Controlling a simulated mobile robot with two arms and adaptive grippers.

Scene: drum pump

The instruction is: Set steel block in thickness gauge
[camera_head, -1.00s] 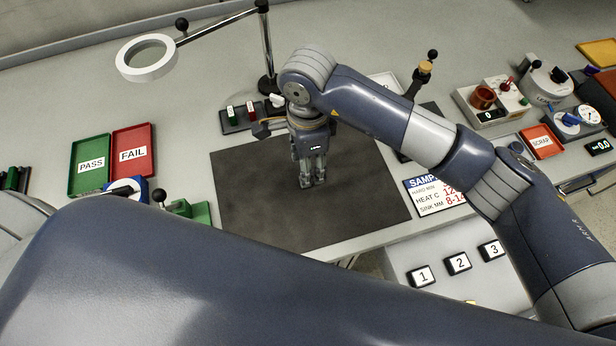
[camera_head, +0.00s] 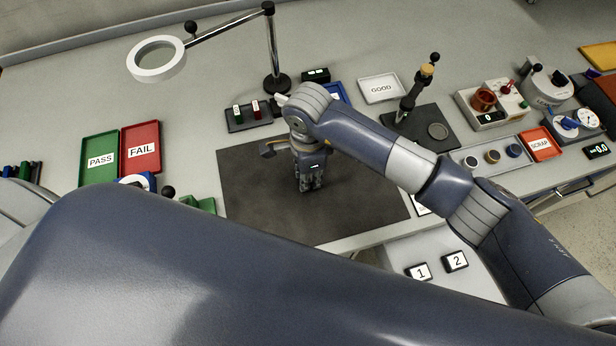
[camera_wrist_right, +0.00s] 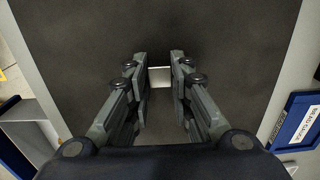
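In the head view my right gripper (camera_head: 311,187) points down over the dark mat (camera_head: 260,195). In the right wrist view the fingers of this gripper (camera_wrist_right: 159,76) stand either side of a small bright block (camera_wrist_right: 160,77), which looks like the steel block. It fills the gap and both fingertips seem to touch it. Whether it is clear of the mat I cannot tell. I cannot tell for certain which instrument is the thickness gauge. A stand with an upright post (camera_head: 410,98) is right of the mat.
PASS (camera_head: 99,173) and FAIL (camera_head: 140,165) trays lie left; a GOOD tray (camera_head: 381,99) is behind. A magnifier lamp (camera_head: 157,75) overhangs the bench. Instruments and a SCRAP tray (camera_head: 540,155) stand right. A blue tray (camera_wrist_right: 297,122) lies right in the wrist view. My arm covers the foreground.

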